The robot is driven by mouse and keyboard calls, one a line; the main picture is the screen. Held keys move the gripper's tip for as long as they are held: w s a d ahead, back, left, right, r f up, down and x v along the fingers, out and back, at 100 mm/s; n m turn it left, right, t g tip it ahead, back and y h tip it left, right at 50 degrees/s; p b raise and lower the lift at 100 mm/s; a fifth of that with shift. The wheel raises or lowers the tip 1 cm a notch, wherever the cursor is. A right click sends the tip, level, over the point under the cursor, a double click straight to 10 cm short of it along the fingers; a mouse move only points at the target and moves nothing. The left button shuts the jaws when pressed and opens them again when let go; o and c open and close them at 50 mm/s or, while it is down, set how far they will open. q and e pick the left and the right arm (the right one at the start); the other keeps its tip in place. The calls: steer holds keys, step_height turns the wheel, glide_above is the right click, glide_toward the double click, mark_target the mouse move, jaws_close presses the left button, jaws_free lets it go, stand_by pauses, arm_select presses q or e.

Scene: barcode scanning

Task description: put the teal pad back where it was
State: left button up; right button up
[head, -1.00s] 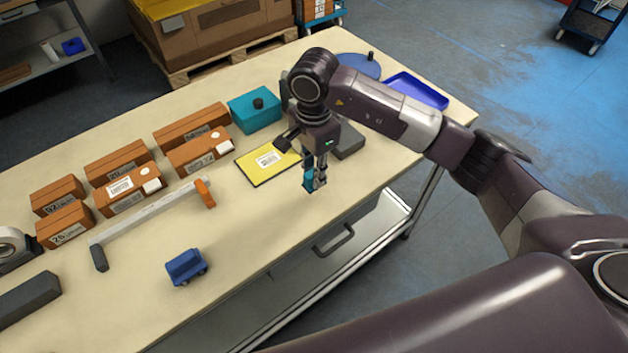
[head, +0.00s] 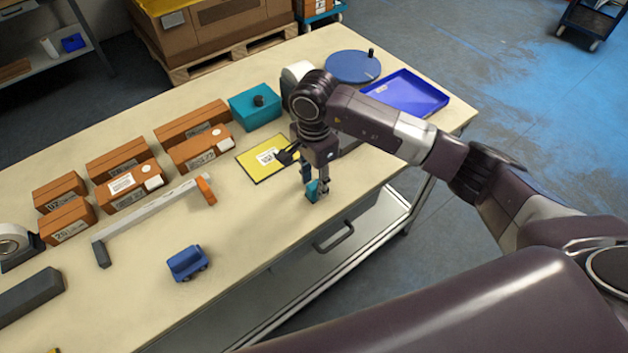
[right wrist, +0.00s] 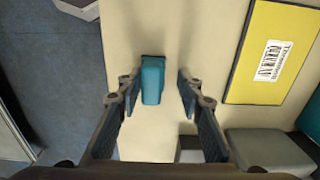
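The teal pad (head: 312,190) is a small block at the front edge side of the table, below the yellow sheet. It also shows in the right wrist view (right wrist: 152,82), between my right gripper's fingers. My right gripper (head: 315,186) points down around the pad. In the right wrist view its fingers (right wrist: 160,88) are apart, with a clear gap on the pad's right side and a narrow one on its left. The pad appears to rest on the tabletop. My left gripper is not in view.
A yellow labelled sheet (head: 262,161) lies just behind the gripper, with a teal box (head: 255,108) beyond it. Brown cartons (head: 192,150), a grey bar with an orange end (head: 150,215) and a blue toy-like block (head: 187,262) lie left. A blue tray (head: 425,95) is behind my arm.

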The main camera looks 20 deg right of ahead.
mark_target(314, 181)
steer(key=shift+r, duration=0.25)
step_height(314, 181, up, 12)
steer(key=b, duration=0.3)
steer(key=shift+b, duration=0.3)
steer(key=shift+f, duration=0.15)
